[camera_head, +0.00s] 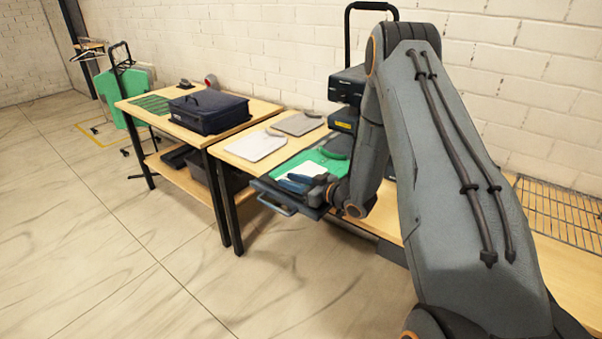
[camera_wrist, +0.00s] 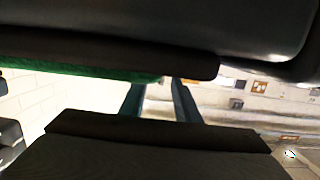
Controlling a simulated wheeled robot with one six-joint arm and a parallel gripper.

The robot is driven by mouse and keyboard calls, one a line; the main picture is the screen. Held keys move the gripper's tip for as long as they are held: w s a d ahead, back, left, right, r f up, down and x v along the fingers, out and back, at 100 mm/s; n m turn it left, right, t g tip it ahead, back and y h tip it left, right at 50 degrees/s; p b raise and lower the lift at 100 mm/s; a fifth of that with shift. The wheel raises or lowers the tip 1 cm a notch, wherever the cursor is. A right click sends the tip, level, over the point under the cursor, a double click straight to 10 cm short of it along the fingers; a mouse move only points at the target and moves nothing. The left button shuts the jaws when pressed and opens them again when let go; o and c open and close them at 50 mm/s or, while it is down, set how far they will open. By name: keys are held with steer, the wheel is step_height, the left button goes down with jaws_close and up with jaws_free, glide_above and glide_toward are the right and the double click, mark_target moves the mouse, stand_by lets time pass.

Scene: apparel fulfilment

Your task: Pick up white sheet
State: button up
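A white sheet (camera_head: 312,168) lies on a green mat (camera_head: 328,161) at the near left end of the workbench in the head view. My gripper (camera_head: 287,182) is just over or beside the sheet's near edge and hides part of it. In the wrist view, two blue-teal strips that look like the fingers (camera_wrist: 160,102) stand apart. Dark shapes fill much of that view, and the sheet cannot be made out there.
A dark tray with a handle (camera_head: 277,206) is below my gripper at the bench edge. A light grey board (camera_head: 255,146) and a darker grey board (camera_head: 298,124) lie behind. A dark blue case (camera_head: 208,112) sits on the left table. The floor in front is clear.

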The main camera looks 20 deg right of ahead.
steer(key=shift+x, duration=0.75)
jaws_close()
steer(key=shift+r, duration=0.1)
